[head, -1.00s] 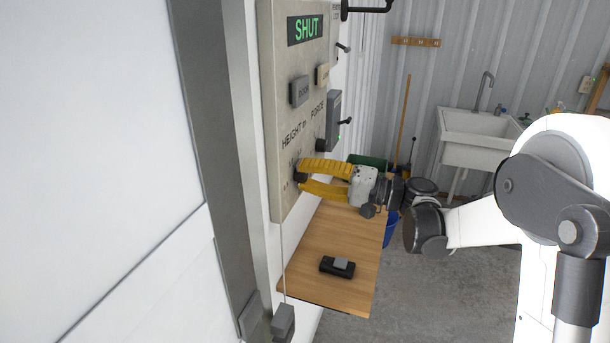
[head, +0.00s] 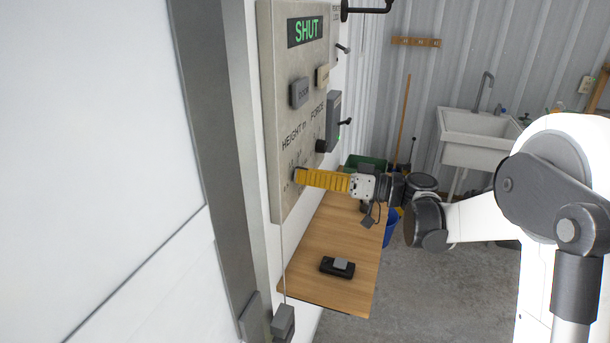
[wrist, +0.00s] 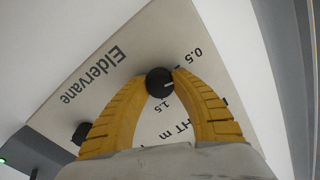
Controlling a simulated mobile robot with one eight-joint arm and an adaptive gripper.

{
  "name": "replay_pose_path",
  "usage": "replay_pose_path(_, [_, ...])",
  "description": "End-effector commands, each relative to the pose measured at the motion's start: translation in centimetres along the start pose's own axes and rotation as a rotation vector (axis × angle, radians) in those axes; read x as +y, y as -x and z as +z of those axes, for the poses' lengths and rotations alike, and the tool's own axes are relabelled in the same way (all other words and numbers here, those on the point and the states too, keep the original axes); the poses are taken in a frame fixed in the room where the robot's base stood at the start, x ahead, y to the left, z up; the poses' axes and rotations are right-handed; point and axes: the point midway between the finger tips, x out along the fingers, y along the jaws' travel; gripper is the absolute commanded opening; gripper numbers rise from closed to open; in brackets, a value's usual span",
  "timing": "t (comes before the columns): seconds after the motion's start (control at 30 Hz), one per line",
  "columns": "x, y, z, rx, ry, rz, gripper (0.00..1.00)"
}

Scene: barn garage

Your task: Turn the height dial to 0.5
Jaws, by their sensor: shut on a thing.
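The height dial (wrist: 157,84) is a small round black knob with a pale pointer mark. In the wrist view the mark points right, between the printed 0.5 and 1.5, partly toward the right finger. My gripper (wrist: 160,77) is shut on the dial, one yellow finger on each side. In the head view my gripper (head: 302,177) reaches the grey control panel (head: 277,128) from the right, with one finger largely hiding the other. The dial (head: 296,174) shows only as a dark edge there. The right finger hides part of the scale.
The force dial (head: 320,146) sits to the upper right of the height dial. A wooden bench (head: 335,245) with a black device (head: 338,266) lies below my gripper.

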Motion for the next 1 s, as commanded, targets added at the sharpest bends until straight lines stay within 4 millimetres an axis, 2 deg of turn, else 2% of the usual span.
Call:
replay_pose_path(0.4, [-0.01, -0.01, -0.15, -0.010, 0.221, 0.003, 0.00])
replay_pose_path(1.0, [-0.01, -0.02, -0.22, -0.010, 0.265, 0.004, 0.00])
